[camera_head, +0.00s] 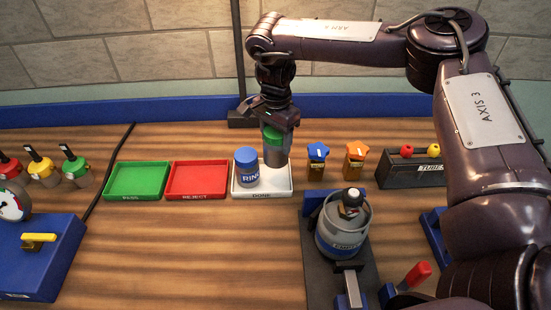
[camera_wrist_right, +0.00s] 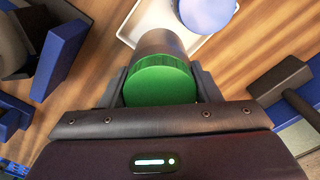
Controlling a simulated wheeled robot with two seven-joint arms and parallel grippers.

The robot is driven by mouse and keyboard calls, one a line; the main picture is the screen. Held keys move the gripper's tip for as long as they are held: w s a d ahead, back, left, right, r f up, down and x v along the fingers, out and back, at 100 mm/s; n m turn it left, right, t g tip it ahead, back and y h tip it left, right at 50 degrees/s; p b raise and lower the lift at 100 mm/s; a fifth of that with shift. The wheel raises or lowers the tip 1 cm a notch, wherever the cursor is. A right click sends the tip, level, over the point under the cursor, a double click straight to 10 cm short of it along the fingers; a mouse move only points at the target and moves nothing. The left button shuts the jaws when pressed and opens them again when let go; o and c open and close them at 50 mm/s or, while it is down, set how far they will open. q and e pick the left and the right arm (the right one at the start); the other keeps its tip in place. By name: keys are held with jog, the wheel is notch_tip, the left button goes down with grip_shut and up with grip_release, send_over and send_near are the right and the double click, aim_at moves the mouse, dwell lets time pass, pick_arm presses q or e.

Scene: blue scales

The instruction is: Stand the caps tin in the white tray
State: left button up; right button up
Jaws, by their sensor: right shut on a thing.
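A grey tin with a green lid (camera_head: 276,154) is upright in my right gripper (camera_head: 273,125), which is shut on it from above. Its label is not readable, so I cannot confirm that it is the caps tin. The white tray (camera_head: 262,195), marked DONE, is below it. The tin is over the tray's right back part; I cannot tell whether its base touches. A blue-lidded tin marked RING (camera_head: 247,168) stands in the tray's left part. In the right wrist view the green lid (camera_wrist_right: 160,82) sits between the fingers, with the white tray (camera_wrist_right: 150,15) beyond. My left gripper is out of view.
A red REJECT tray (camera_head: 197,178) and a green tray (camera_head: 137,180) lie left of the white tray. Blue-topped (camera_head: 318,161) and orange-topped (camera_head: 355,160) items stand to its right. A grey canister (camera_head: 341,235) stands in front on a dark fixture.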

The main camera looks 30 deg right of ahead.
aim_at(276, 160)
notch_tip(276, 160, down, 3)
jog(key=shift+a+f, duration=0.1)
notch_tip(276, 160, down, 4)
jog(key=shift+r+p, duration=0.25)
jog(key=shift+p, duration=0.35)
jog(key=shift+f, duration=0.45)
jog(key=o, duration=1.1)
jog(key=shift+f, duration=0.15)
jog(key=shift+c, duration=0.2)
